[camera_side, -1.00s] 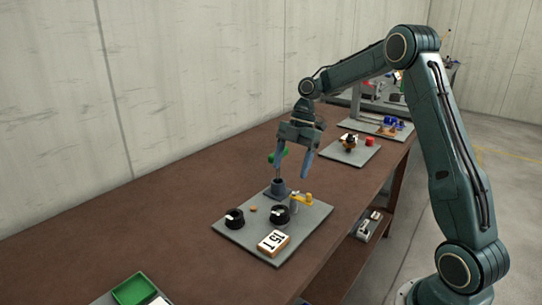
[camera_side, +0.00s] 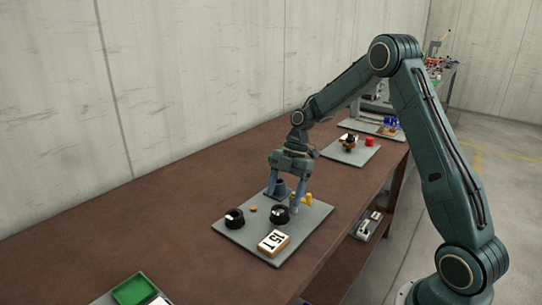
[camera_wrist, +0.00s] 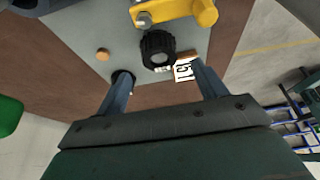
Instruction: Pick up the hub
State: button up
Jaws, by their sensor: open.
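The frames do not make plain which part is the hub. A black ribbed round part with a pale top (camera_side: 279,214) stands on the grey plate (camera_side: 240,237); a similar black part (camera_side: 234,218) stands to its left. In the wrist view the first black part (camera_wrist: 157,48) shows between and beyond my fingers, and the second (camera_wrist: 122,80) is partly hidden by the left finger. My gripper (camera_side: 285,197) is open and empty, pointing down just above the plate. In the wrist view its fingers (camera_wrist: 162,76) are wide apart.
A yellow arm-like part (camera_side: 307,199) sits close right of my gripper. A grey jack body (camera_side: 282,184) stands behind the fingers. A small orange disc (camera_side: 253,209) and a "15 T" block (camera_side: 273,242) share the plate. A green tray (camera_side: 134,289) lies at front left.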

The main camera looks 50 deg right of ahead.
aim_at(279, 211)
jog(key=shift+a+f, duration=0.15)
jog(key=shift+f, duration=0.15)
jog(key=shift+x, duration=2.6)
jog(key=c, duration=1.3)
jog(key=shift+o, duration=0.2)
jog(key=shift+r, duration=0.2)
notch_tip(279, 211, up, 20)
